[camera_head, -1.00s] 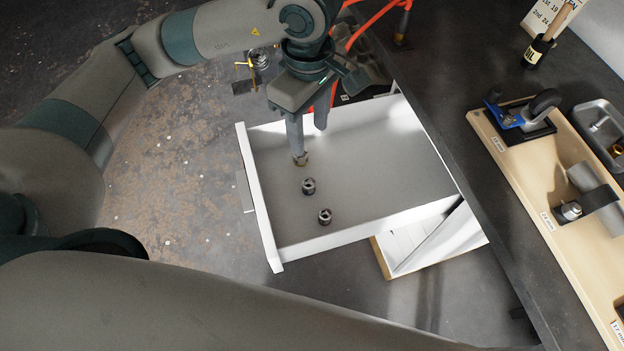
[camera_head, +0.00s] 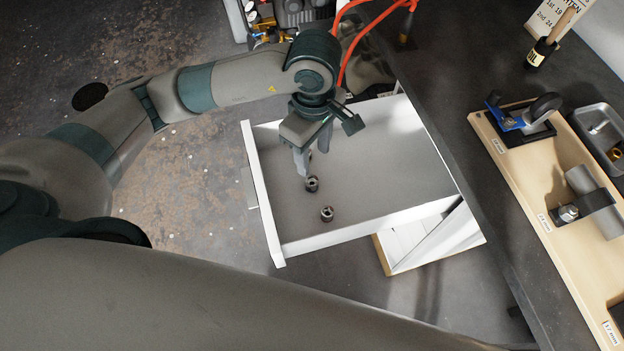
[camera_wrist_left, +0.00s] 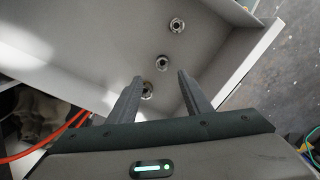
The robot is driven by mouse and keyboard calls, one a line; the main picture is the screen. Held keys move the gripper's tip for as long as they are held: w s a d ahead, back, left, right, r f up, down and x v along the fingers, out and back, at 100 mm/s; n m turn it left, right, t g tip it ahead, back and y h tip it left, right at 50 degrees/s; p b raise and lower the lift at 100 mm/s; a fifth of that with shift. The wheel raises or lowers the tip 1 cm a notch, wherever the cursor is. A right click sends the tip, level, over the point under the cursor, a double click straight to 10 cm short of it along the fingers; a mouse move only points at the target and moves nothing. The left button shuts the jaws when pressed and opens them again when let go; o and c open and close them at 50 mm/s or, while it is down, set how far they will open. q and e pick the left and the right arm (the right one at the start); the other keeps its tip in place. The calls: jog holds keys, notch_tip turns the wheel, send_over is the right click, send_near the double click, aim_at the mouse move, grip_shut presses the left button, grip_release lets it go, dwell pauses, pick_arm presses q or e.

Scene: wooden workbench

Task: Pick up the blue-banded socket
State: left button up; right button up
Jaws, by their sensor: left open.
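Several small metal sockets stand in an open white drawer (camera_head: 385,180). In the head view I see a middle socket (camera_head: 312,184) and a front socket (camera_head: 327,214). The left wrist view shows three: a far one (camera_wrist_left: 177,25), a middle one (camera_wrist_left: 162,63) and a near one (camera_wrist_left: 147,91). The band colours are too small to tell, so I cannot say which is blue-banded. My left gripper (camera_head: 313,163) points down into the drawer, open and empty. Its fingers hide the near socket in the head view. In the wrist view that socket shows between the finger lines. My right gripper is out of view.
The drawer's front wall (camera_head: 262,195) and side wall (camera_head: 370,230) stand around the sockets. The workbench (camera_head: 470,140) edge runs along the right, with a wooden tool board (camera_head: 545,215) on top. Red cables (camera_head: 375,35) hang behind my left wrist. The drawer floor right of the sockets is clear.

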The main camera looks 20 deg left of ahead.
aim_at(312, 177)
pick_arm(q)
notch_tip(312, 177, down, 4)
jog(key=shift+f+p, duration=0.1)
jog(key=shift+p, duration=0.3)
jog(key=shift+s+f+p, duration=0.2)
jog(key=shift+f+p, duration=0.25)
jog(key=shift+p, duration=0.1)
notch_tip(312, 177, down, 4)
jog(key=shift+s+a+r+p, duration=0.15)
jog(key=shift+p, duration=0.7)
jog(key=shift+f, duration=0.25)
grip_shut()
